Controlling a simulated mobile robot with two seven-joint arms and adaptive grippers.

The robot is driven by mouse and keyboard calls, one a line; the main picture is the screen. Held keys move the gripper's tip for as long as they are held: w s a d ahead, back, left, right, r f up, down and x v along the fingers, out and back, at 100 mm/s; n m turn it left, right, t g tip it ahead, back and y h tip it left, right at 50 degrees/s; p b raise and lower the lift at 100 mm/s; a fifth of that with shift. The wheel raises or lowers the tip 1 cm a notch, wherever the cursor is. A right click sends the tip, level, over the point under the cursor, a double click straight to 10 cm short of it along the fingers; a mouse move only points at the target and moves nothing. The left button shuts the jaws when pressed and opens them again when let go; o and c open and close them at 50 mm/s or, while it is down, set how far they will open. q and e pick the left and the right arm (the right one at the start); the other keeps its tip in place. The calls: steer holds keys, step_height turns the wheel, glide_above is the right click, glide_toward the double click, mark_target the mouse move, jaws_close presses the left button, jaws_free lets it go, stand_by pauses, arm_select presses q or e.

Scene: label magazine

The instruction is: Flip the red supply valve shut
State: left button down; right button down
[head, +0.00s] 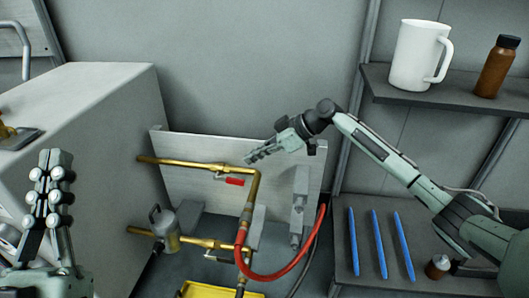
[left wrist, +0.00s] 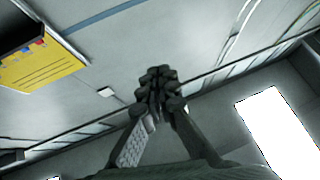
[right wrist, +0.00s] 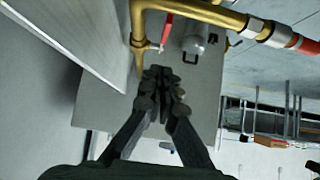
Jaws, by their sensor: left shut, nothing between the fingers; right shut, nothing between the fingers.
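The red valve handle (head: 235,182) sits just below the upper brass pipe (head: 190,164), left of the pipe's downward bend, and looks roughly in line with the pipe. In the right wrist view the red handle (right wrist: 166,28) shows beyond the fingertips, beside the brass pipe (right wrist: 138,45). My right gripper (head: 250,158) is shut and empty, above and slightly right of the handle, apparently apart from it. Its shut fingers (right wrist: 160,85) also show in the right wrist view. My left gripper (head: 50,162) is shut, empty and pointing up, far left of the pipes.
A pale panel (head: 285,160) stands behind the pipes. A red hose (head: 285,272) loops below them, near a grey canister (head: 165,228) and a yellow tray (head: 205,291). A shelf (head: 440,94) at right holds a white mug (head: 415,55) and brown bottle (head: 497,66). Blue pens (head: 375,245) lie lower right.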

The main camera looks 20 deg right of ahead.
mark_target(233, 178)
steer(key=x, duration=0.4)
step_height(233, 178, down, 3)
steer(key=shift+r+b, duration=0.2)
steer(key=shift+b, duration=0.25)
arm_select(q)
steer(key=shift+s+a+r+t, duration=0.3)
steer(key=shift+s+r+t, duration=0.15)
steer(key=shift+r+t, duration=0.1)
steer(key=shift+s+a+r+t, duration=0.3)
steer(key=shift+s+r+t, duration=0.15)
steer(key=shift+t, duration=0.1)
arm_select(e)
steer(key=shift+f, duration=0.6)
arm_select(q)
steer(key=shift+f, duration=0.1)
arm_select(e)
steer(key=shift+f, duration=0.1)
